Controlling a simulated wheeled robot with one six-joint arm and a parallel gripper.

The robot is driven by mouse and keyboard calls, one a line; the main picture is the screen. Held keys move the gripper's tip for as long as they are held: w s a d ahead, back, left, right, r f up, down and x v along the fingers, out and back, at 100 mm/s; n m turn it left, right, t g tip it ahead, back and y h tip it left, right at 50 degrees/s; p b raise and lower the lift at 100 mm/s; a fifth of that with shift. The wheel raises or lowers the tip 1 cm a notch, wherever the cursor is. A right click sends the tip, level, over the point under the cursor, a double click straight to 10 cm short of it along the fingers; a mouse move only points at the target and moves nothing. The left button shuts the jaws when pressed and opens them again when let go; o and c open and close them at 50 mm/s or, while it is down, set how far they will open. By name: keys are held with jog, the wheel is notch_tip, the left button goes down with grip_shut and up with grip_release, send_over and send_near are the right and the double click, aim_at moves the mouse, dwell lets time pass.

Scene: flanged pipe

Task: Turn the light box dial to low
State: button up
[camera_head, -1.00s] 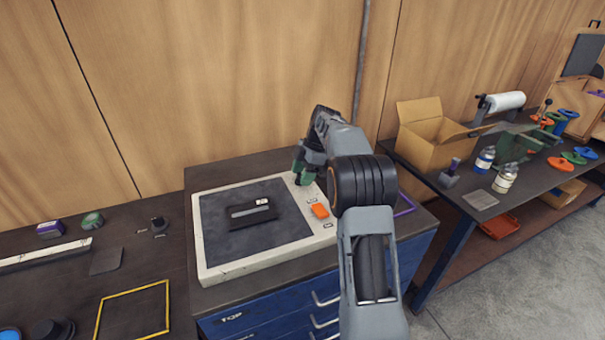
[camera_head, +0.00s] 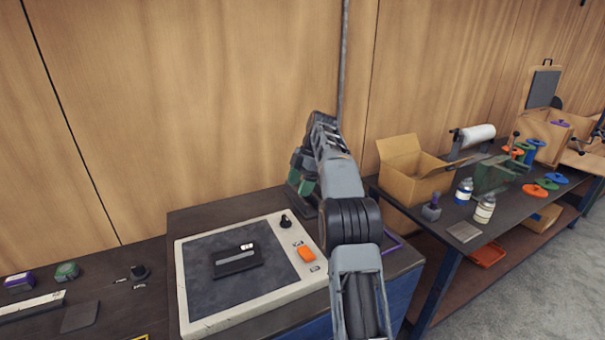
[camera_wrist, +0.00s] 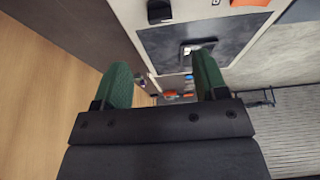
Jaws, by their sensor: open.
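The light box (camera_head: 190,318) is a pale flat box with a dark panel, lying on the cabinet top. Its black dial (camera_head: 285,221) stands at the upper right corner of the frame, clear of my gripper. The orange switch (camera_head: 307,254) sits below the dial. My gripper (camera_head: 304,182) has green fingers and is raised behind and to the right of the dial, not touching it. In the wrist view my gripper (camera_wrist: 163,85) is open and empty, with the dial (camera_wrist: 159,11) near the top edge. The dial's setting is too small to read.
A dark flat case (camera_head: 237,262) with a pale label lies on the light box panel. A cardboard box (camera_head: 412,185), bottles (camera_head: 464,191) and colored discs (camera_head: 535,191) stand on the right table. A wooden wall (camera_head: 200,100) rises close behind the cabinet.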

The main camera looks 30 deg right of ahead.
jog(key=shift+p+v, duration=0.45)
jog(key=shift+v, duration=0.85)
